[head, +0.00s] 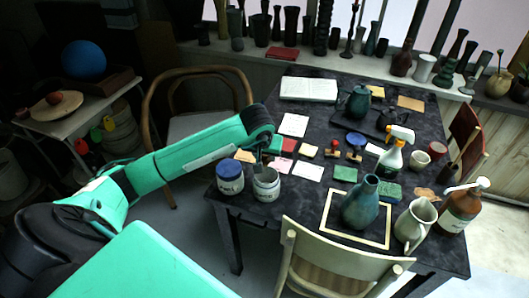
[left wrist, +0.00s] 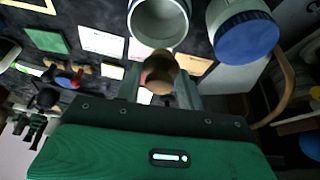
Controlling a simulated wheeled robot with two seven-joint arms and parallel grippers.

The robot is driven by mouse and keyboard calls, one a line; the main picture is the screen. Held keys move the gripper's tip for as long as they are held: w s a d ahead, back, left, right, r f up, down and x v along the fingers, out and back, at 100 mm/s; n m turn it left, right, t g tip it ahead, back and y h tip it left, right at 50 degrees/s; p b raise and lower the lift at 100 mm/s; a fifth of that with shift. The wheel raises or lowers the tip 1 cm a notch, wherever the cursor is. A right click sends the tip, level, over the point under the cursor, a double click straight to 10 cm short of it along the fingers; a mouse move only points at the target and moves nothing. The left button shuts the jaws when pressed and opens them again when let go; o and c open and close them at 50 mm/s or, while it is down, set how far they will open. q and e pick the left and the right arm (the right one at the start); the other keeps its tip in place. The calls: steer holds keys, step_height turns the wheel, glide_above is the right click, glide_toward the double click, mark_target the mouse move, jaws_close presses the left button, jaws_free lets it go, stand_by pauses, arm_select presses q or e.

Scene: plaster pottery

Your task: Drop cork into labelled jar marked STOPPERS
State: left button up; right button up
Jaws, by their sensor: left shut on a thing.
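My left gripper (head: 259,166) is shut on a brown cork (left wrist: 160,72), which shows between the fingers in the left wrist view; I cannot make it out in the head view. In the head view the fingers are just above and behind an open whitish jar (head: 267,188) at the table's near left corner. The jar's open mouth (left wrist: 160,16) lies past the cork in the left wrist view, and the cork appears outside it. The jar carries a dark label too small to read. My right gripper is not in view.
A blue-lidded labelled jar (head: 230,175) stands close left of the open jar. Cards, stamps and pads lie to the right. A teal vase (head: 361,203), a white pitcher (head: 414,222) and a spray bottle (head: 391,156) stand farther right. A chair (head: 330,262) is at the near edge.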

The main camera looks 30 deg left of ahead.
arm_select(q)
steer(key=o, duration=1.1)
steer(key=shift+r, duration=0.1)
steer(key=b+v, duration=0.2)
steer(key=v, duration=1.1)
steer(key=shift+s+r, duration=0.2)
steer(key=shift+r, duration=0.1)
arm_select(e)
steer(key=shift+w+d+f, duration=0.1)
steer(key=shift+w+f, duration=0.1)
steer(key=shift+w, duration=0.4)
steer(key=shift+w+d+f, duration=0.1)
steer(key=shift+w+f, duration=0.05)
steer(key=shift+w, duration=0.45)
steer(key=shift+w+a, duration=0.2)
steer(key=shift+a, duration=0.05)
